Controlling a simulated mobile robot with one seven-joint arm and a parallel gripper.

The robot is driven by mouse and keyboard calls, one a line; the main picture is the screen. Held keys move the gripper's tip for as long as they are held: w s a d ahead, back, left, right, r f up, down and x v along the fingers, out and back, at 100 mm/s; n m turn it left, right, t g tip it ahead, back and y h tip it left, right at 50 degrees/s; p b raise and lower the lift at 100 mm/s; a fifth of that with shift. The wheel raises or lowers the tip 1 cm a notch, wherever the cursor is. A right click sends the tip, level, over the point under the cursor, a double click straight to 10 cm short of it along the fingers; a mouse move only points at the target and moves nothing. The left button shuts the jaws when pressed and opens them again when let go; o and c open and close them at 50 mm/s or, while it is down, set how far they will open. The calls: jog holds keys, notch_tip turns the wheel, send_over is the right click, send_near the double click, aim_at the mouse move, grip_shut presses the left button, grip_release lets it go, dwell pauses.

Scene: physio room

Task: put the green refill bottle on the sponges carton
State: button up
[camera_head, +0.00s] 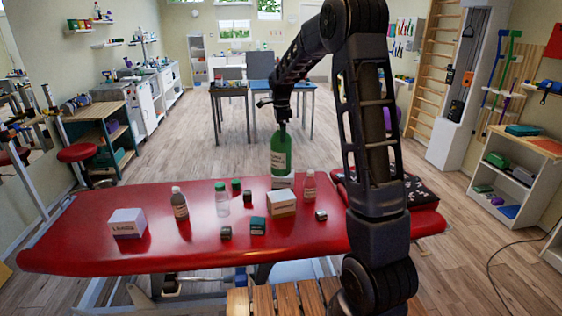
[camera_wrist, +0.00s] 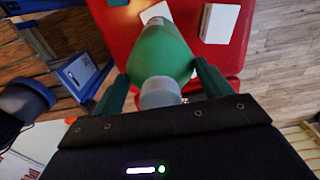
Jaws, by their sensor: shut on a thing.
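The green refill bottle (camera_head: 281,153) is upright in my gripper (camera_head: 282,123), over the far part of the red treatment table. In the wrist view the green bottle (camera_wrist: 160,52) sits between both fingers, its pale cap towards me. A white carton (camera_head: 283,182) shows just under the bottle's base; I cannot tell whether they touch. A second carton (camera_head: 282,204) stands in front of it, and a third carton (camera_head: 127,223) stands at the table's left. The lettering is too small to tell which is the sponges carton.
The red table (camera_head: 80,240) also holds a brown bottle (camera_head: 180,204), a clear bottle (camera_head: 222,199), a small pinkish bottle (camera_head: 309,184), and several small dark green boxes, one being this box (camera_head: 258,226). A dark patterned cushion (camera_head: 420,192) lies at the right end.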

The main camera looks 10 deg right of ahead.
aim_at(281, 158)
notch_tip(281, 158, down, 12)
jog(key=shift+f, duration=0.1)
dwell(0.6)
jog(key=o, duration=2)
jog(key=shift+f, duration=0.1)
jog(key=shift+o, duration=0.2)
